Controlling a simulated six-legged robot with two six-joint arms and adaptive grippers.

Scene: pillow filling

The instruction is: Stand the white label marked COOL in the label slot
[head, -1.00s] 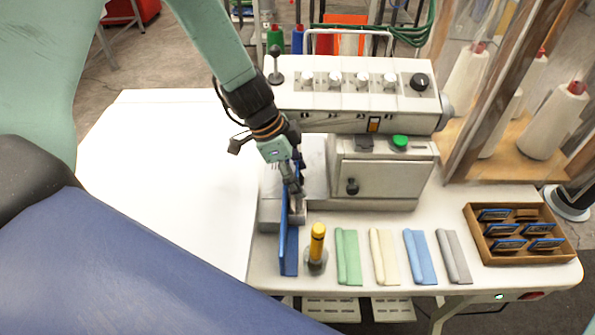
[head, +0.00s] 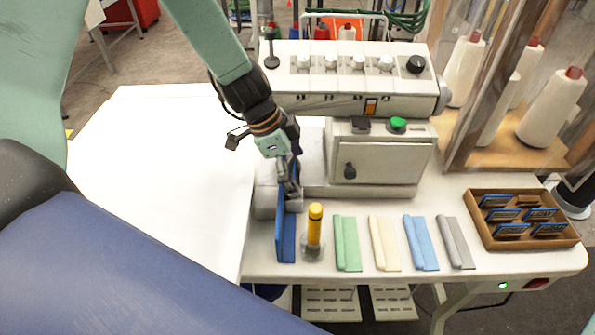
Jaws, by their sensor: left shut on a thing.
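My left gripper (head: 290,196) points down beside the upper part of an upright blue panel (head: 286,240), over the grey block at the sewing machine's left end. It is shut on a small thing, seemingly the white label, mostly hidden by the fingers. The word COOL cannot be read here. The label slot cannot be made out; it may be hidden behind the gripper or the panel. A wooden tray (head: 484,232) at the right holds several blue-edged labels, and its upper right compartment looks empty. My right gripper is not in view.
A yellow-topped post (head: 315,225) stands close right of the panel. Green (head: 347,243), cream (head: 384,243), blue (head: 420,242) and grey (head: 455,242) folded cloths lie in a row. The sewing machine (head: 345,85) stands behind. The white table (head: 160,180) is clear on the left.

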